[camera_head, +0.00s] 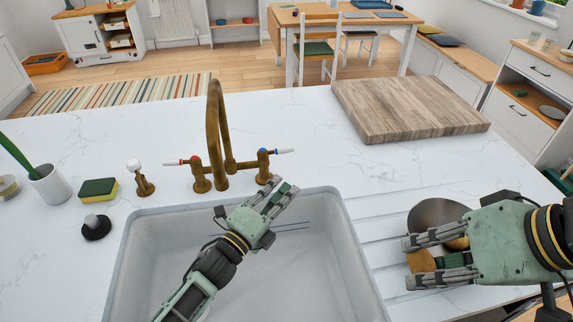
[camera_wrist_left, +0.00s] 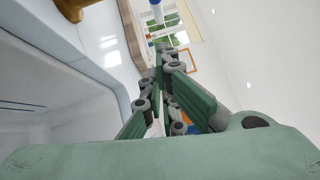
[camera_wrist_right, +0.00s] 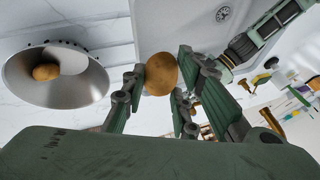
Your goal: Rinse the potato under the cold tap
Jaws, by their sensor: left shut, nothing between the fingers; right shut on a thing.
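My right gripper (camera_head: 408,263) is shut on a brown potato (camera_head: 420,262), at the right of the sink near the metal bowl (camera_head: 432,213). In the right wrist view this potato (camera_wrist_right: 160,74) sits between the fingertips, clear of the bowl (camera_wrist_right: 85,88). My left gripper (camera_head: 284,188) is shut and empty over the far right part of the white sink (camera_head: 345,240), below the blue-marked cold tap (camera_head: 264,166) and apart from its lever (camera_head: 283,151). The brass spout (camera_head: 215,105) arches up behind the sink; I see no water running.
Another potato (camera_wrist_right: 46,71) lies in the bowl. A red-marked tap (camera_head: 198,172) stands left of the spout. A sponge (camera_head: 98,190), a black stopper (camera_head: 96,227) and a white cup (camera_head: 50,184) are at the left. A wooden board (camera_head: 405,105) lies behind right.

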